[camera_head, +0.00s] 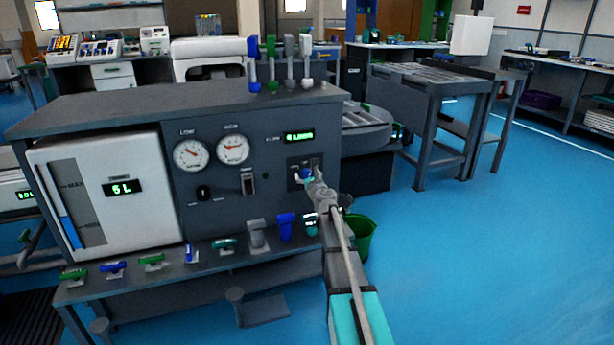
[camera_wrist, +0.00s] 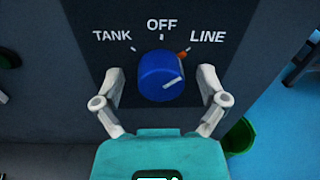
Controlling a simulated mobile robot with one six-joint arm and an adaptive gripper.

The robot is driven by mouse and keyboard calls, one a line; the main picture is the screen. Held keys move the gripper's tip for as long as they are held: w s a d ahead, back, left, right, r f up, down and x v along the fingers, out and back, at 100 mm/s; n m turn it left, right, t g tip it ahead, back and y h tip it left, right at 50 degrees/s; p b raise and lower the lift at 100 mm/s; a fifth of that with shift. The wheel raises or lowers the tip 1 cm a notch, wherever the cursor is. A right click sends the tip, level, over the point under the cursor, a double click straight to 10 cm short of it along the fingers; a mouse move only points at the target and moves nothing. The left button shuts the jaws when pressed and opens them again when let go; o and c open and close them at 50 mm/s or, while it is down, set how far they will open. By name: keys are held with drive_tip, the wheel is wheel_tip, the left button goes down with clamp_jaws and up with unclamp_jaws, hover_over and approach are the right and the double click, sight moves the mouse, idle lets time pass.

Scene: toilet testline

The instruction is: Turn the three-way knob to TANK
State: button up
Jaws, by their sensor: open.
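The three-way knob (camera_wrist: 160,76) is blue and round, on a dark panel with TANK, OFF and LINE printed in an arc above it. An orange mark (camera_wrist: 182,54) at its upper right edge lies towards LINE. A pale line shows on the lower right of its face. My gripper (camera_wrist: 160,90) is open, with one pale finger on each side of the knob; I cannot tell whether either touches it. In the head view, my gripper (camera_head: 307,180) is at the panel's right part, partly covering the blue knob (camera_head: 306,172).
The test bench (camera_head: 262,190) carries two round gauges (camera_head: 212,152), a switch (camera_head: 248,182) and a white tank panel (camera_head: 105,205) reading 5 L. Several coloured handles line its lower ledge (camera_head: 205,262). A green bucket (camera_head: 362,238) stands beside my arm. The blue floor at right is clear.

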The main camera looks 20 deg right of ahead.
drive_tip(key=c, duration=1.2)
drive_tip(key=shift+o, duration=0.2)
drive_tip(key=shift+n, duration=0.3)
drive_tip(key=n, duration=0.3)
drive_tip(key=shift+a+n, duration=0.1)
drive_tip(key=shift+n, duration=0.3)
drive_tip(key=n+b, duration=0.1)
drive_tip(key=n, duration=0.4)
drive_tip(key=shift+f, duration=0.1)
drive_tip(key=n, duration=0.6)
drive_tip(key=shift+a+f+t+y, duration=0.1)
drive_tip(key=shift+t+y, duration=0.2)
drive_tip(key=shift+t, duration=0.1)
drive_tip(key=n, duration=0.5)
drive_tip(key=shift+f, duration=0.1)
